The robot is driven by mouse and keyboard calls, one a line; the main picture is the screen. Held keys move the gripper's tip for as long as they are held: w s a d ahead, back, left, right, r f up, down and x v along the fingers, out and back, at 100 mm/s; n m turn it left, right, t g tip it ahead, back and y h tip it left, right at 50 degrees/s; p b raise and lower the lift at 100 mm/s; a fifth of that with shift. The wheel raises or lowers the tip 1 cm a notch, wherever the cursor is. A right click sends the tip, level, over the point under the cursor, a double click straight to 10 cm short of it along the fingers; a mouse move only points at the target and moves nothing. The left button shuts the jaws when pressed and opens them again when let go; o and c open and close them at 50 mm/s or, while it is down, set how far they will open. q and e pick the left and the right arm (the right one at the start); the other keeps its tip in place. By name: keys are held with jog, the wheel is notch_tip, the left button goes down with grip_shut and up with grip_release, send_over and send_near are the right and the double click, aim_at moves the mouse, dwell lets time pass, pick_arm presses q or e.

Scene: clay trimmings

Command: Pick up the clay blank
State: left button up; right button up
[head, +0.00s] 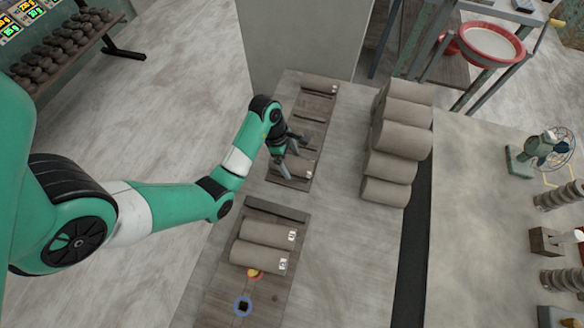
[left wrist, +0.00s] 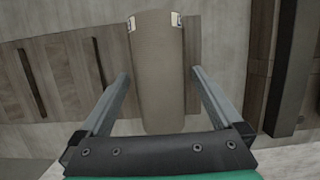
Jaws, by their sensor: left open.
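My left gripper (head: 292,157) is open over a dark wooden board (head: 297,131) on the table. In the left wrist view, a grey-brown cylindrical clay blank (left wrist: 158,80) with white tags at its far end lies between the two spread fingers of my left gripper (left wrist: 160,73). Gaps show between the fingers and the blank. In the head view this blank (head: 302,168) is partly hidden by the gripper. My right gripper is not in view.
A nearer board (head: 222,290) holds two tagged blanks (head: 265,234), with a small red-yellow item and a blue ring beside them. Several large clay rolls (head: 398,138) are stacked at right. A fan (head: 548,150) stands on the right-hand table. Bare tabletop (head: 335,235) lies between.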

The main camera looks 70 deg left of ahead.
pick_arm(q)
grip_shut()
dwell(0.5)
